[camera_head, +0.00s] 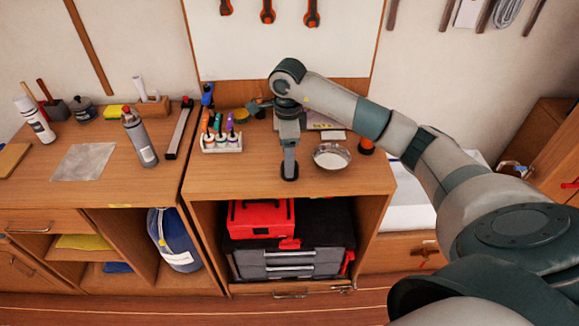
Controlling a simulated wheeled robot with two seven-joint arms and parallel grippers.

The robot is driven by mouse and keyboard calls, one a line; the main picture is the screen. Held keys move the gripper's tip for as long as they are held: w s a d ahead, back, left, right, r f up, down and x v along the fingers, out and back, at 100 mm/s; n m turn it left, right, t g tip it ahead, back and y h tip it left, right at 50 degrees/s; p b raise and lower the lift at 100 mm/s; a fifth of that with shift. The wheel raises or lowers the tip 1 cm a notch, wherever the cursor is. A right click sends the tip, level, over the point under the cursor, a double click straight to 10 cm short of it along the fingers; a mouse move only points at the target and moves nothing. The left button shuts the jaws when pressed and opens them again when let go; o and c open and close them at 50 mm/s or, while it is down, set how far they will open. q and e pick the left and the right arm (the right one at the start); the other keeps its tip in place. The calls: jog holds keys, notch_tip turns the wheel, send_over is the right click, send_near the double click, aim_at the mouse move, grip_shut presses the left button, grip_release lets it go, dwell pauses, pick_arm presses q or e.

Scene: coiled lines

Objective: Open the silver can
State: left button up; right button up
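Two things look silver. A grey-silver spray can (140,140) with a red top stands upright on the left part of the wooden worktop. A low, round silver tin or dish (332,157) sits on the middle worktop; I cannot tell whether it has a lid. My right gripper (289,172) points down near the front edge of the middle worktop, just left of the round tin and apart from it. Its fingers line up one behind the other, so their opening is hidden. Nothing visible is held in it. My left gripper is not in view.
A white rack of colored markers or tools (221,138) stands left of my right gripper. An orange object (366,146) is right of the round tin. A white bottle (34,120) stands far left. A red toolbox (261,217) sits on the shelf below.

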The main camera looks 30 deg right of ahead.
jog(key=f+p, duration=0.1)
jog(key=f, duration=0.1)
jog(key=shift+s+a+f+p, duration=0.15)
jog(key=shift+a+f+p, duration=0.05)
jog(key=shift+f+p, duration=0.2)
jog(key=shift+f, duration=0.5)
jog(key=c, duration=1.2)
jog(key=shift+r, duration=0.15)
